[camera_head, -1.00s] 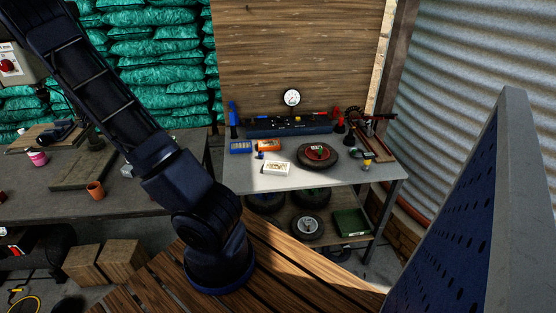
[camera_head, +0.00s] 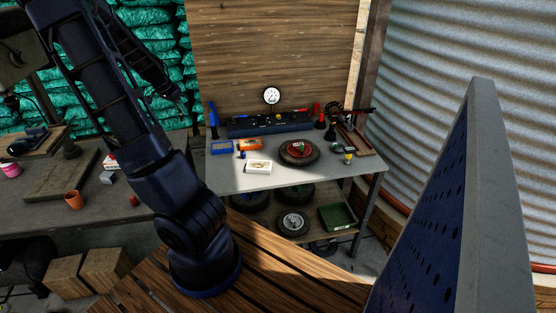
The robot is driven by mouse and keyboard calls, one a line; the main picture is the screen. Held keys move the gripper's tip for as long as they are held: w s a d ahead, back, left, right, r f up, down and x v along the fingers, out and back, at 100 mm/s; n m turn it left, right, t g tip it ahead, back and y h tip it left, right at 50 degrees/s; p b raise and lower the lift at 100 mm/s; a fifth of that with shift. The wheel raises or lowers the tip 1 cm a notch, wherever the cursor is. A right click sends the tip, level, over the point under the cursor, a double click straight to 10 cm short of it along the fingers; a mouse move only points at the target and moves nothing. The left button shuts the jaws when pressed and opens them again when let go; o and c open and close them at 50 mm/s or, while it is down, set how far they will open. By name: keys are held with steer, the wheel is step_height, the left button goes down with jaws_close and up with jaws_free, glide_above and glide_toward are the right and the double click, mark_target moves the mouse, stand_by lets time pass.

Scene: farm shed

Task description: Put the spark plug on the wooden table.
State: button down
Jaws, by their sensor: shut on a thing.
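My arm rises from its base in the lower middle to the upper left. Its far part slopes back down to my gripper (camera_head: 185,108), in front of the green sacks, left of the wooden backboard. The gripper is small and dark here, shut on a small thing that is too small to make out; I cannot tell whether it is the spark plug. I cannot pick out a spark plug elsewhere. A slatted wooden table top (camera_head: 285,270) lies in the lower middle, around my arm's base.
A grey table (camera_head: 225,178) holds a white box (camera_head: 258,167), an orange box (camera_head: 250,145), a blue box (camera_head: 221,147) and a round black disc (camera_head: 299,153). The left bench (camera_head: 40,215) bears a clay pot (camera_head: 73,200). A perforated panel (camera_head: 440,220) stands at the right.

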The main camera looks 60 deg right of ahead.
steer(key=s+d+m+g, duration=0.1)
steer(key=s+d+m, duration=0.15)
steer(key=s, duration=0.55)
steer(key=s+d+m+g, duration=0.1)
steer(key=s+d+m, duration=0.15)
steer(key=s, duration=0.45)
steer(key=shift+n+y, duration=0.3)
steer(key=f, duration=1.3)
steer(key=d+f, duration=0.1)
steer(key=f, duration=0.5)
steer(key=shift+s+f, duration=0.25)
steer(key=shift+f, duration=0.05)
steer(key=shift+f, duration=0.1)
steer(key=c, duration=1.4)
jaws_free()
